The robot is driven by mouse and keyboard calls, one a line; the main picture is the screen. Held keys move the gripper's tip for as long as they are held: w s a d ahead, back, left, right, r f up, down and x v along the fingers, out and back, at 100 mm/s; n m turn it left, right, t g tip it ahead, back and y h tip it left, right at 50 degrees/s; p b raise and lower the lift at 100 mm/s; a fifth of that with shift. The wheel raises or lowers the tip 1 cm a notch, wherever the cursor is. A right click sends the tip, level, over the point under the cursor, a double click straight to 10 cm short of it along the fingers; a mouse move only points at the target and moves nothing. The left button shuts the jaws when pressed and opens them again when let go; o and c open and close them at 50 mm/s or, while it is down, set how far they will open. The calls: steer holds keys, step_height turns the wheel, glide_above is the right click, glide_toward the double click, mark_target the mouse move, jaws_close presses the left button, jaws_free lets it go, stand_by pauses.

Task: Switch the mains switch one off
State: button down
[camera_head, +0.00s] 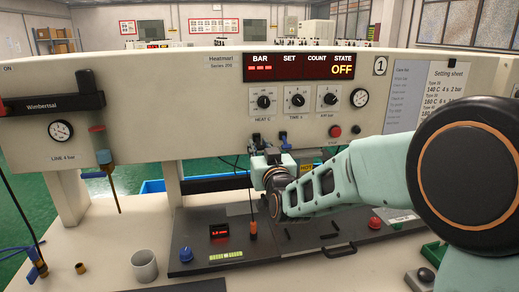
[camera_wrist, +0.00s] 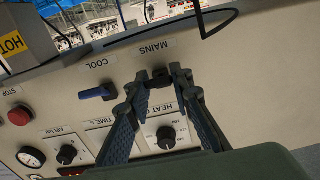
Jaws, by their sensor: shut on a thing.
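The mains switch (camera_wrist: 158,75) is a small dark toggle under the MAINS label in the wrist view, where the panel appears upside down. My gripper (camera_wrist: 160,84) has its two dark ribbed fingers on either side of it, shut on it at the tips. In the head view my gripper (camera_head: 262,146) reaches the lower edge of the machine's panel, left of the blue COOL switch (camera_head: 283,135). The switch is hard to make out there. The display (camera_head: 299,66) is lit, with red dashes under BAR and OFF under STATE.
The blue COOL lever (camera_wrist: 98,92) sits close beside my fingers in the wrist view. The HEAT C knob (camera_head: 263,101) is just above, and the red STOP button (camera_head: 335,131) is to the right. A grey cup (camera_head: 144,265) stands on the bench at left.

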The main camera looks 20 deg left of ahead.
steer(key=b, duration=0.3)
steer(key=shift+f+t, duration=0.4)
steer(key=y+b, duration=0.1)
steer(key=b, duration=0.5)
steer(key=shift+t, duration=0.4)
steer(key=shift+w+r, duration=0.1)
steer(key=c, duration=1.7)
jaws_free()
steer(key=v, duration=1.2)
